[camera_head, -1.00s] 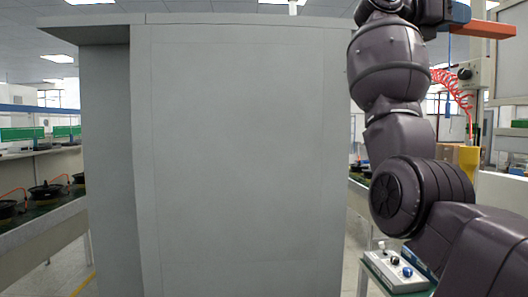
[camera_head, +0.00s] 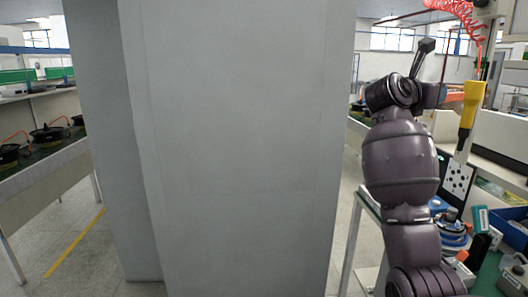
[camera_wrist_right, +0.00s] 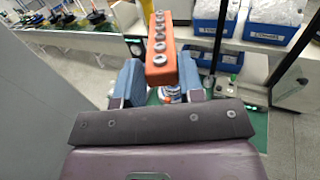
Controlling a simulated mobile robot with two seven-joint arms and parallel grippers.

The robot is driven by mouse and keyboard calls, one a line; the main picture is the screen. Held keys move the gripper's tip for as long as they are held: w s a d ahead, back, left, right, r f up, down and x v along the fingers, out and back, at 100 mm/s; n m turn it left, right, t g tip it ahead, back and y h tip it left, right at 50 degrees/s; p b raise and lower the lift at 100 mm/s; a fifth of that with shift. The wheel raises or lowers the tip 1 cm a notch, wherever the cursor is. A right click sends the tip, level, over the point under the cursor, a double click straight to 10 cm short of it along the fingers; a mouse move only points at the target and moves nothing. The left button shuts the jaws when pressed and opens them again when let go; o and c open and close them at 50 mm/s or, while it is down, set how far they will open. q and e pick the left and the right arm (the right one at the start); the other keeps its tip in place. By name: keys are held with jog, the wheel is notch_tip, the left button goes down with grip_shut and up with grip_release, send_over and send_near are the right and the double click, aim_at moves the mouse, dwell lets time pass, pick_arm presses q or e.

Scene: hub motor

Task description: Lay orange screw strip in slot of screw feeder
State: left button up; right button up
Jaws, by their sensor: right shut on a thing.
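The orange screw strip (camera_wrist_right: 160,66) is held in my right gripper (camera_wrist_right: 161,82), shut on it, in the right wrist view. The strip points away from the wrist, with several silver screws in a row along its top. The blue-grey fingers sit on both sides of its near end. In the head view my right arm rises on the right side, and the gripper there is small and partly hidden by the wrist. I cannot make out the screw feeder or its slot for certain in either view. My left gripper is not in view.
A large grey cabinet (camera_head: 235,150) fills the middle of the head view. A yellow-handled tool (camera_head: 468,112) hangs at right above a cluttered bench with a blue bin (camera_head: 508,226). Blue bins (camera_wrist_right: 274,26) stand on a bench in the wrist view. Open floor (camera_head: 70,262) lies at left.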

jog(key=s+a+f+n+t+y, duration=0.3)
jog(key=s+a+f+y, duration=0.1)
jog(key=f, duration=0.7)
jog(key=s+a+f+n+t+y, duration=0.3)
jog(key=s+a+f+y, duration=0.1)
jog(key=f, duration=0.7)
jog(key=s+a+f+n+t+y, duration=0.3)
jog(key=s+a+f+n+y, duration=0.1)
jog(key=f, duration=0.7)
jog(key=s+a+f+n+y+b, duration=0.1)
jog(key=s+a+f+n+y, duration=0.1)
jog(key=s+a+f, duration=0.3)
jog(key=s+f+y, duration=0.1)
jog(key=s+f, duration=0.1)
jog(key=s, duration=0.2)
jog(key=shift+f+y, duration=0.25)
jog(key=shift+y, duration=0.15)
jog(key=shift+w, duration=0.1)
